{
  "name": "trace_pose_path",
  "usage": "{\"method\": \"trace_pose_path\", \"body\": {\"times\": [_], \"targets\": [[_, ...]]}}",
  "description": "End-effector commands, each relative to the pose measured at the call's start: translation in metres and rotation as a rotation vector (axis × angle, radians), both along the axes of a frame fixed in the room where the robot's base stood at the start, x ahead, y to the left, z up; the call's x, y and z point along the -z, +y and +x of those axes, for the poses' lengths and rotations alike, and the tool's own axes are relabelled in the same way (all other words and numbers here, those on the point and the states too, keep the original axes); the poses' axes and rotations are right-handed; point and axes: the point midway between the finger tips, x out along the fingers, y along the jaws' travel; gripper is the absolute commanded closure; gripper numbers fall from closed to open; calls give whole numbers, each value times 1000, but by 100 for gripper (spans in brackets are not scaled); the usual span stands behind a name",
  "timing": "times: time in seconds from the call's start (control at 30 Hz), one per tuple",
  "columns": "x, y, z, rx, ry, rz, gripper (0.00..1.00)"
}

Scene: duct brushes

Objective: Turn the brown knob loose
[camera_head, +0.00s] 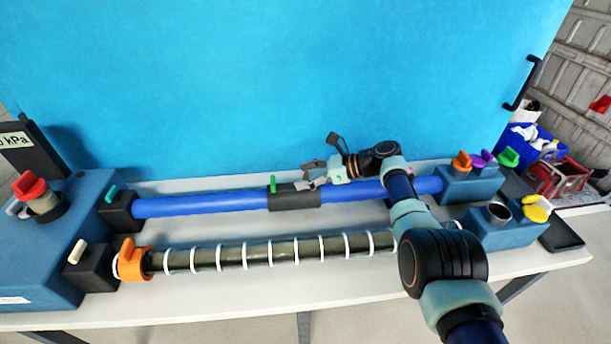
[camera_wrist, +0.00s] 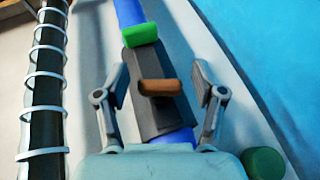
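The brown knob (camera_wrist: 160,87) shows in the wrist view as a short bar on a dark grey block (camera_wrist: 148,113) around the blue pipe (camera_wrist: 180,137). It lies crosswise between the two fingers of my gripper (camera_wrist: 160,72). The fingers are spread wide, with a visible gap on each side of the knob, so my gripper is open and empty. In the head view my gripper (camera_head: 308,174) is over the right part of the dark block (camera_head: 293,200) on the blue pipe (camera_head: 205,203). I cannot make out the brown knob there; my gripper seems to hide it.
A green knob (camera_wrist: 140,35) stands on the same block, beyond the brown one. A ringed dark duct (camera_head: 230,256) runs parallel, nearer the front. An orange clamp (camera_head: 133,262) sits at its left end. A blue panel (camera_head: 290,80) rises behind the table.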

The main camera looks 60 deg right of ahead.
Motion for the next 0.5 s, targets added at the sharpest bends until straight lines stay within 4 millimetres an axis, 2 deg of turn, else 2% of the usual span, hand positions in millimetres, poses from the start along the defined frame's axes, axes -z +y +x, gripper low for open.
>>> {"method": "trace_pose_path", "body": {"times": [0.33,0.5], "targets": [[0,-1,-3,1,0,0,29],[-6,-7,-20,2,-1,-3,29]]}}
